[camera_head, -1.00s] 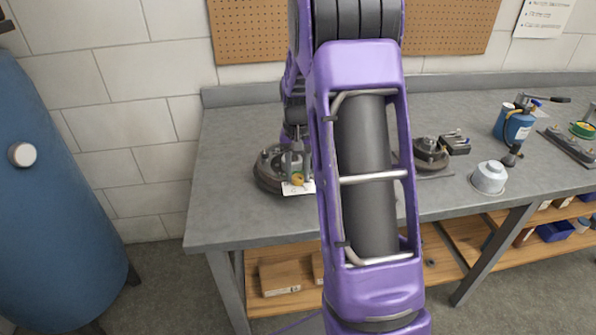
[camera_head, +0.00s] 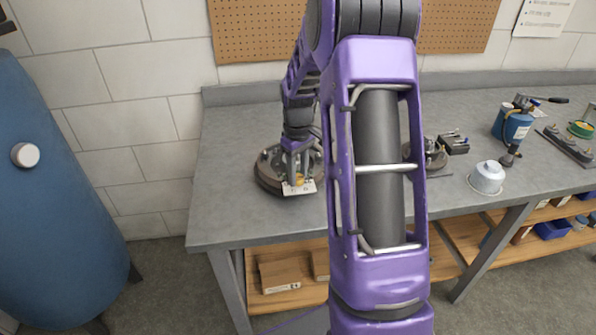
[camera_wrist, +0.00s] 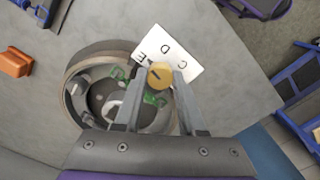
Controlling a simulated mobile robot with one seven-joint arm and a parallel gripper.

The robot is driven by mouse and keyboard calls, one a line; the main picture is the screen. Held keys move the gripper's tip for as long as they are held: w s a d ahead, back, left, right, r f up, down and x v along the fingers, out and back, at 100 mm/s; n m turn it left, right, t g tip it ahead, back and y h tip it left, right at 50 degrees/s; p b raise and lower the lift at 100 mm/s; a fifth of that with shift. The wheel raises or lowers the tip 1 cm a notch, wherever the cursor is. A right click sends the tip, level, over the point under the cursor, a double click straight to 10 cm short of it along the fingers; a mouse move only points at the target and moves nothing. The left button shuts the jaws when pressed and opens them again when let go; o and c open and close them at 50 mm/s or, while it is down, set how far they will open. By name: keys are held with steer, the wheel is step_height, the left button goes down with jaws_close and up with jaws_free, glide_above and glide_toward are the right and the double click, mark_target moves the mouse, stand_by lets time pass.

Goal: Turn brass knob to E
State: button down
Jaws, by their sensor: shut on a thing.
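The brass knob (camera_wrist: 161,74) is a small round yellow disc with a short dark mark on its face. It sits in front of a white card (camera_wrist: 172,50) lettered C, D and E; the mark points roughly toward the E side. My gripper (camera_wrist: 158,82) is shut on the knob, a finger on each side. Both belong to a round dark metal assembly (camera_wrist: 76,92) on the bench. In the head view the knob (camera_head: 299,179) is tiny above the card (camera_head: 300,188), and my gripper (camera_head: 294,160) comes down from behind; the mark is too small to read there.
The grey workbench (camera_head: 225,215) is clear left of the assembly. To the right are another metal part (camera_head: 430,155), a grey cup-shaped piece (camera_head: 488,177) and a blue canister (camera_head: 513,126). A blue tank (camera_head: 60,190) stands on the floor at left.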

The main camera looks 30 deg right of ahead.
mark_target(298, 177)
steer(key=shift+n, duration=0.8)
steer(key=shift+c, duration=2.4)
jaws_free()
step_height(298, 177, up, 18)
steer(key=p, duration=0.1)
steer(key=shift+f+p, duration=0.25)
steer(key=shift+p, duration=0.1)
